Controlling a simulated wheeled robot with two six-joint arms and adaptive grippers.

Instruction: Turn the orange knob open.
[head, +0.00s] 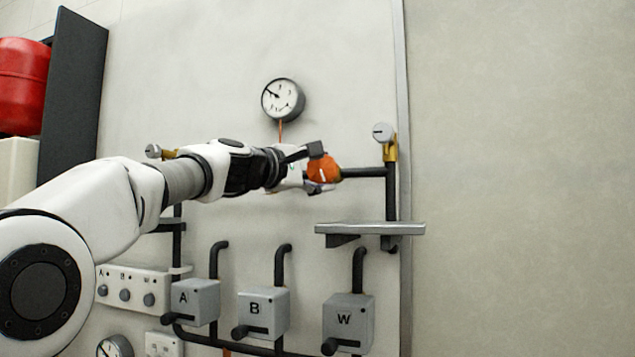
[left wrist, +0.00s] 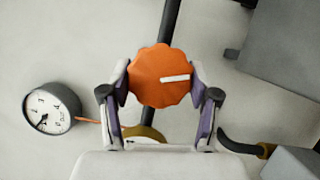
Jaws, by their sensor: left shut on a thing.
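The orange knob (head: 324,169) is on the dark horizontal pipe on the wall panel, right of the picture's middle. In the left wrist view the knob (left wrist: 161,76) has a scalloped rim and a white mark that points to the right, nearly level. My left gripper (head: 318,168) reaches in from the left and is shut on the knob. In the left wrist view its two fingers (left wrist: 160,90) stand on either side of the knob. Part of the knob is hidden by a finger in the head view. My right gripper is not in view.
A round gauge (head: 283,99) is above the knob. A small grey shelf (head: 370,229) juts out below right. Grey boxes A (head: 195,301), B (head: 264,314) and W (head: 348,322) with black handles are lower down.

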